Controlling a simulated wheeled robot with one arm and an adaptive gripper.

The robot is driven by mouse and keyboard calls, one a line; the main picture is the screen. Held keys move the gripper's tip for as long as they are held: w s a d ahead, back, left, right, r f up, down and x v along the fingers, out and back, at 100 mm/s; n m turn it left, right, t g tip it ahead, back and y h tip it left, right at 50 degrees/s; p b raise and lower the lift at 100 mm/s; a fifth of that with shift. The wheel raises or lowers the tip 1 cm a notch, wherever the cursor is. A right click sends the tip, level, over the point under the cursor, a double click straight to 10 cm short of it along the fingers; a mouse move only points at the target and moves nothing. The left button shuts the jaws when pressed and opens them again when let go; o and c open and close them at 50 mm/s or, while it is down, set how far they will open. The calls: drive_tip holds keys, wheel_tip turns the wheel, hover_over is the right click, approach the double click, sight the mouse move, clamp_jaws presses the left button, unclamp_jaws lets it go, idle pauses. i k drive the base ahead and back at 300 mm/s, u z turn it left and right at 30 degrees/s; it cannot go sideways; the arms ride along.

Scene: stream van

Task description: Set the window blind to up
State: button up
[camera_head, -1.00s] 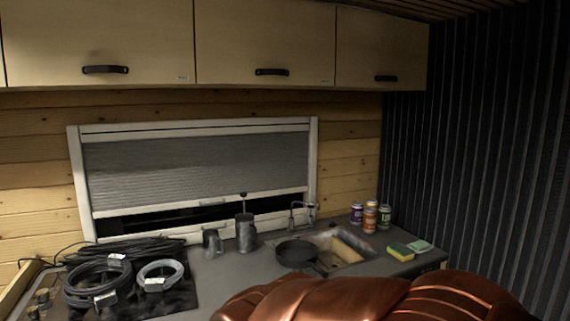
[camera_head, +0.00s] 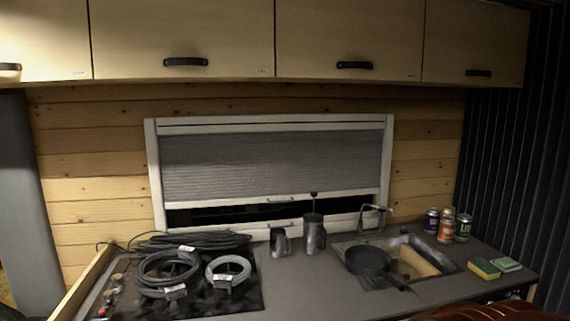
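The window blind (camera_head: 265,163) is a grey pleated shade in a white window frame (camera_head: 154,180) on the wooden wall. It hangs most of the way down, and a dark strip of window shows below its bottom rail (camera_head: 225,202). A small handle or latch (camera_head: 281,199) sits on the middle of that rail. My gripper is not in view. A copper-coloured part of my own body shows at the bottom right edge, well below and apart from the blind.
The counter below holds coiled cables (camera_head: 168,274) on a dark hob, a metal mug (camera_head: 280,243), a tall pot (camera_head: 314,233), a sink (camera_head: 425,257) with a pan (camera_head: 368,262), cans (camera_head: 446,229) and sponges (camera_head: 484,268). Cabinets (camera_head: 350,40) overhang above.

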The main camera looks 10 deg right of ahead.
sight(203, 169)
drive_tip(key=k, duration=0.6)
drive_tip(key=u, duration=0.95)
drive_tip(key=i, duration=1.65)
drive_tip(key=z, duration=0.7)
